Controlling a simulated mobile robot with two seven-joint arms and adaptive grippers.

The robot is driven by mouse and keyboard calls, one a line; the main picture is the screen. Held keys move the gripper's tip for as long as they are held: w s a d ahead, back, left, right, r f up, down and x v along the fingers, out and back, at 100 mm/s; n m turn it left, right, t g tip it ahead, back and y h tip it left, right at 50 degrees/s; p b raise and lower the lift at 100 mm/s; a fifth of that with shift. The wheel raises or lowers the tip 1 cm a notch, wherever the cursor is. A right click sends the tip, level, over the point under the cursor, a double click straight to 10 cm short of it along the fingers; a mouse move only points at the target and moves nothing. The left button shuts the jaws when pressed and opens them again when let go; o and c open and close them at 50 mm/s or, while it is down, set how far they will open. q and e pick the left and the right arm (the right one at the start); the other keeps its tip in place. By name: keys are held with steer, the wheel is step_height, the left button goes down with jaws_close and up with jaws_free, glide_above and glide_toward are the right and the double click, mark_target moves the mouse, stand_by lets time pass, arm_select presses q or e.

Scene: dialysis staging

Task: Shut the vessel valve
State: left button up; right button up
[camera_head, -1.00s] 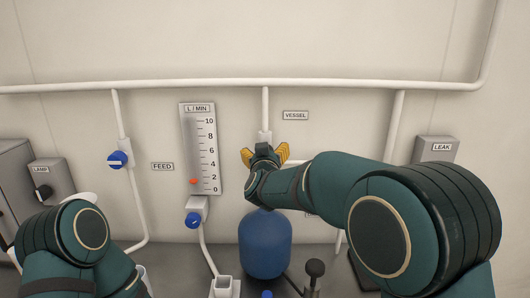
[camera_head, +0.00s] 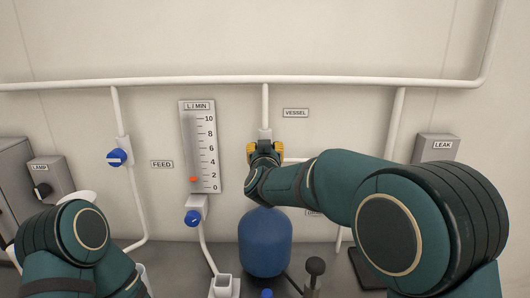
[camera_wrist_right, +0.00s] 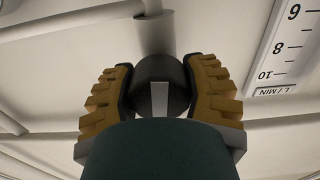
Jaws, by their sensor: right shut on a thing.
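The vessel valve has a dark round knob (camera_wrist_right: 160,84) with a pale bar, which runs up and down in the right wrist view. In the head view the knob is hidden behind my right gripper (camera_head: 265,149), on the pipe beside the VESSEL label (camera_head: 296,113). The yellow fingers of my right gripper (camera_wrist_right: 160,90) are closed on both sides of the knob. My left arm (camera_head: 75,245) shows at the lower left of the head view, but its gripper is not visible.
A blue feed valve (camera_head: 117,158) and a blue valve (camera_head: 193,218) under the flow gauge (camera_head: 199,148) are to the left. A blue tank (camera_head: 265,243) stands below my right gripper. A LEAK box (camera_head: 436,148) is on the right wall.

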steer(key=m+b, duration=0.3)
steer(key=m, duration=0.2)
steer(key=m+b, duration=0.2)
steer(key=m, duration=0.2)
steer(key=shift+d+f+m, duration=0.1)
steer(key=shift+m, duration=0.3)
steer(key=m+b, duration=0.2)
steer(key=m, duration=0.1)
steer(key=shift+m, duration=0.3)
arm_select(q)
step_height(320, 180, down, 10)
steer(key=b, duration=0.2)
steer(key=shift+s+r, duration=0.25)
steer(key=shift+s, duration=0.2)
arm_select(e)
steer(key=shift+m, duration=1.5)
arm_select(q)
steer(key=shift+d, duration=0.1)
arm_select(e)
steer(key=o, duration=1.2)
